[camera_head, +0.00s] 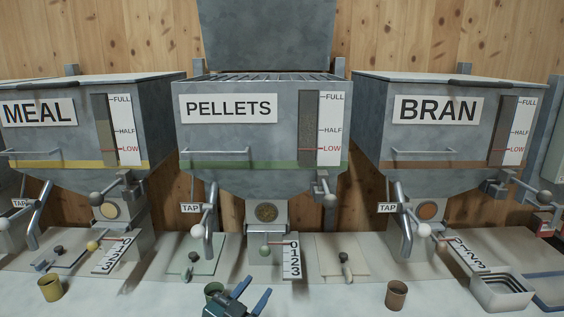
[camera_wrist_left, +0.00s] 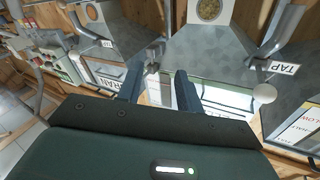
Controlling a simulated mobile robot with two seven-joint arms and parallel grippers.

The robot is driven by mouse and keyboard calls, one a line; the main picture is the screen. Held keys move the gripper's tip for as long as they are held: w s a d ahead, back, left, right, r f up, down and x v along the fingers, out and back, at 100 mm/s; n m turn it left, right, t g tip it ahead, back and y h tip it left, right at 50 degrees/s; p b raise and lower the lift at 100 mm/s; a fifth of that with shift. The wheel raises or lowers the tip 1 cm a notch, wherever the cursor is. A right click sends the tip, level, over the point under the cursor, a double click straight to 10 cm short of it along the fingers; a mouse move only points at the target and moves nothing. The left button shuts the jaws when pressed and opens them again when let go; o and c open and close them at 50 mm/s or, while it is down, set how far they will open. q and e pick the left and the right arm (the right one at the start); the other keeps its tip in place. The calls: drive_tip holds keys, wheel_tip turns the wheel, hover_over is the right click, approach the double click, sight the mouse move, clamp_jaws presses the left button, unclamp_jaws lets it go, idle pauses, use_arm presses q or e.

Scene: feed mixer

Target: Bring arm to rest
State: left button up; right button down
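My left gripper (camera_head: 254,295) shows at the bottom edge of the head view, in front of the PELLETS bin (camera_head: 228,145). Its two blue fingers are apart with nothing between them. In the left wrist view the fingers (camera_wrist_left: 159,90) also stand apart and empty, with bin fronts and a TAP label (camera_wrist_left: 284,67) beyond, upside down. A green cup (camera_head: 212,290) stands on the counter just left of the gripper, partly hidden by it; I cannot tell whether they touch. My right gripper is in neither view.
The MEAL bin (camera_head: 75,130) and BRAN bin (camera_head: 440,140) flank the PELLETS bin, whose lid (camera_head: 265,35) is raised. Taps and levers jut forward. A yellow cup (camera_head: 50,289), a brown cup (camera_head: 396,295) and a grey tray (camera_head: 502,291) stand on the counter (camera_head: 335,297).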

use_arm(q)
drive_tip(key=s+a+f+n+g+y, duration=0.1)
drive_tip(key=s+a+f+n+g, duration=0.1)
drive_tip(key=s+f, duration=0.3)
drive_tip(key=s+a+f+n+g+y+p, duration=0.1)
drive_tip(key=s+f, duration=0.4)
drive_tip(key=s, duration=0.7)
drive_tip(key=s+a+f+n+g+y, duration=0.2)
drive_tip(key=s+a+f, duration=0.3)
drive_tip(key=s, duration=0.3)
drive_tip(key=shift+s+a+f+n+g+y, duration=0.2)
drive_tip(key=shift+s+f+n+g+y, duration=0.25)
drive_tip(key=shift+g, duration=0.15)
